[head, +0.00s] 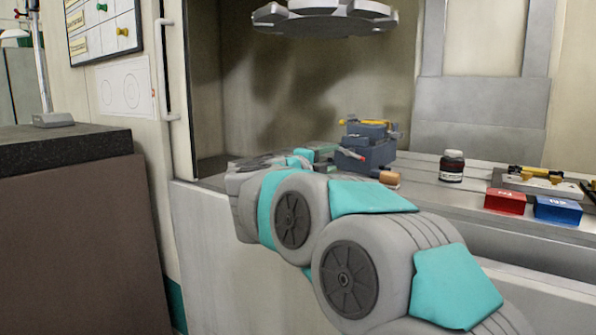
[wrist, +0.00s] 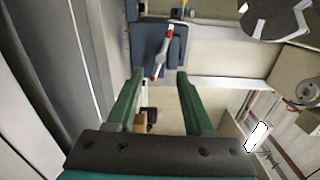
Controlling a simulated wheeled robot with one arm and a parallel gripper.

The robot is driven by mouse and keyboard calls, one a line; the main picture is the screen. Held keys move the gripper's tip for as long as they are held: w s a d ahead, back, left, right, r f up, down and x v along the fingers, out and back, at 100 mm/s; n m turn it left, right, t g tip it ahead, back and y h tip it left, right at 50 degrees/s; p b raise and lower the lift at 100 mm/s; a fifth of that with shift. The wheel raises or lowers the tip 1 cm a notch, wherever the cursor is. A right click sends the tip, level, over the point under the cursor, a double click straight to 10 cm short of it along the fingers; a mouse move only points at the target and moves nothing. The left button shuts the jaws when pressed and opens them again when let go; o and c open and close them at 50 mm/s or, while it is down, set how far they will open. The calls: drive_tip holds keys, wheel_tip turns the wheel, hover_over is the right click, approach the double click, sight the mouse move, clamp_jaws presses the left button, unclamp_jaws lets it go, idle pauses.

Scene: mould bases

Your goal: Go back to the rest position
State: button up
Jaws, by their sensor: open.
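My gripper (wrist: 160,73) shows in the wrist view as two green fingers spread wide apart with nothing held between them. Beyond the fingertips is a blue-grey stepped block (wrist: 147,36), with a red and white stick-like item (wrist: 163,52) in front of it. In the head view my arm reaches from the lower right into the machine bay. The gripper end (head: 322,152) is partly hidden by the arm's links and lies close to the left of the blue-grey block (head: 366,152). A yellow item (head: 362,122) lies on top of the block.
A grey disc (head: 325,17) hangs above. A dark-topped cabinet (head: 65,150) stands left.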

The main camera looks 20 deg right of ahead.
drive_tip(key=w+a+r+n+t+y, duration=0.25)
drive_tip(key=a+n+t+y, duration=0.55)
drive_tip(key=a+n, duration=0.4)
drive_tip(key=s+a+f+n+g+y, duration=0.5)
drive_tip(key=s+a+f+n+y, duration=0.4)
drive_tip(key=a+f, duration=0.4)
drive_tip(key=s+d+f+n+g, duration=0.2)
drive_tip(key=s+f+n+g, duration=0.3)
drive_tip(key=s+f, duration=0.65)
drive_tip(key=s+d+f+n+g, duration=0.2)
drive_tip(key=s+f+g, duration=0.55)
drive_tip(key=s, duration=0.65)
drive_tip(key=s+d+f+g+h, duration=0.1)
drive_tip(key=s+d+f, duration=0.1)
drive_tip(key=s, duration=0.2)
drive_tip(key=s+d+f+g+h, duration=0.1)
drive_tip(key=s+d, duration=0.1)
drive_tip(key=s, duration=0.3)
drive_tip(key=s+d+f+n+g, duration=0.1)
drive_tip(key=s+d+f, duration=0.1)
drive_tip(key=s, duration=0.3)
drive_tip(key=shift+s+d+f+h, duration=0.2)
drive_tip(key=shift+d+f+h, duration=0.15)
drive_tip(key=shift+d, duration=0.2)
